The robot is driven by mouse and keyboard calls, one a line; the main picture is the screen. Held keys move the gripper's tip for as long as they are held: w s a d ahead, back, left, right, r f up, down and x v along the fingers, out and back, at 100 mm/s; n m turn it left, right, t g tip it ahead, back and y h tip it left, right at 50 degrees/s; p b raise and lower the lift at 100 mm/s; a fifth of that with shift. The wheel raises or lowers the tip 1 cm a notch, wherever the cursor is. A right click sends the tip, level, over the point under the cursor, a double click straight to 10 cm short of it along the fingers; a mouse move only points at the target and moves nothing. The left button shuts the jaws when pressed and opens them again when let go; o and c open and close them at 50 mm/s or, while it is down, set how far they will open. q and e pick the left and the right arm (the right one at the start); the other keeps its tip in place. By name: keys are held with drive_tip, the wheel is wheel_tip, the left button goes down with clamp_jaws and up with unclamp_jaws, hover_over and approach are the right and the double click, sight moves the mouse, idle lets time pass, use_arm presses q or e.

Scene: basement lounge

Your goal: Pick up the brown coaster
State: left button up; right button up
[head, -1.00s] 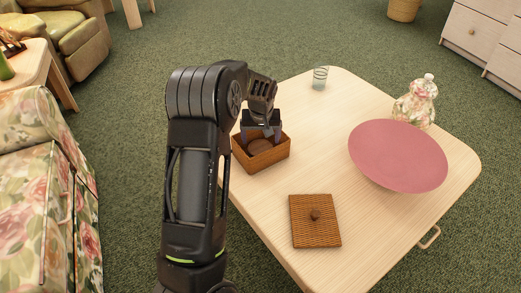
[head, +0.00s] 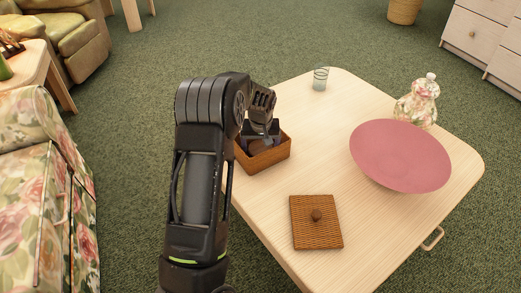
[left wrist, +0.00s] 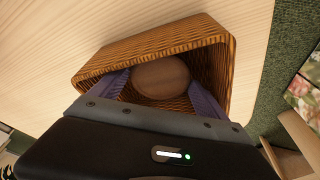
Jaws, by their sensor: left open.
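The brown coaster (left wrist: 162,77) is a round wooden disc inside a woven box (head: 277,156) on the light wood table. The box also shows in the left wrist view (left wrist: 150,47). My left gripper (head: 262,140) is over the box and reaches down into it. In the left wrist view its two purple-grey fingers (left wrist: 158,92) are spread apart inside the box, one on each side of the coaster, with nothing held. The near part of the coaster is close to the gripper body. In the head view the gripper hides much of the coaster. My right gripper is not in view.
A woven square lid (head: 316,222) with a knob lies on the table's near part. A pink plate (head: 400,155) is at the right, with a floral jar (head: 417,100) behind it. A glass (head: 320,79) stands at the far edge. The table's middle is clear.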

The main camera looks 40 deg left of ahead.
sight(261, 149)
use_arm(q)
drive_tip(key=shift+c, duration=0.6)
drive_tip(key=c, duration=0.9)
drive_tip(key=shift+r, duration=0.1)
wheel_tip(261, 149, up, 10)
drive_tip(key=p, duration=0.3)
